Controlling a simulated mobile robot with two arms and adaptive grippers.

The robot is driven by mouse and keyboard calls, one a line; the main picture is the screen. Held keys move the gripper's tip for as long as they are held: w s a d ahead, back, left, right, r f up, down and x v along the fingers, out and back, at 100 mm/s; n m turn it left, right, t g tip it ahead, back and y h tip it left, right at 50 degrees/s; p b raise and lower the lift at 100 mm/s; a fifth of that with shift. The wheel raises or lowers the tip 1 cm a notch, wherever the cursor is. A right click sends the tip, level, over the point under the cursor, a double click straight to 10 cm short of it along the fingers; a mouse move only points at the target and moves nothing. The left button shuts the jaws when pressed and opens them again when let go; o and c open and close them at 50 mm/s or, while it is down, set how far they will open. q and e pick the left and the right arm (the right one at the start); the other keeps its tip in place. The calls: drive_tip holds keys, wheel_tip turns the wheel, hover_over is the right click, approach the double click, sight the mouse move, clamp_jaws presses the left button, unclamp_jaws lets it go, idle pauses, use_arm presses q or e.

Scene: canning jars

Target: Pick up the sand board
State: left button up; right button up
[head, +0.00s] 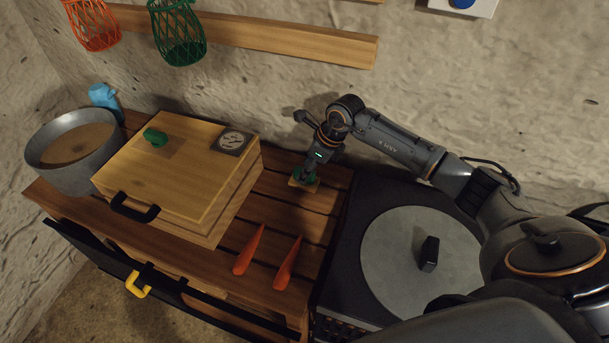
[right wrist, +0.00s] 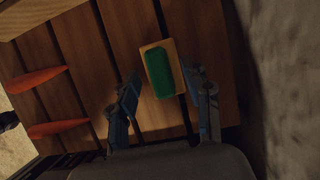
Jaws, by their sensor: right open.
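The sand board (head: 298,184), a small light wooden board with a green block on top, lies on the slatted wooden bench near the back wall. It also shows in the right wrist view (right wrist: 155,48). My right gripper (head: 308,172) is over it, pointing down. In the right wrist view my open right gripper (right wrist: 166,84) has one finger on each side of the board, with a gap on the left. Contact cannot be told. In the head view the gripper hides part of the board. My left gripper is not in view.
A wooden box (head: 160,185) with a green knob and a dial stands left on the bench (head: 270,190). Two orange cones (head: 248,250) lie in front. A grey pot (head: 75,150) is far left, a dark unit with a round lid (head: 400,250) right.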

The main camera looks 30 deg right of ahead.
drive_tip(key=shift+x, duration=1.1)
clamp_jaws()
drive_tip(key=shift+r, duration=0.1)
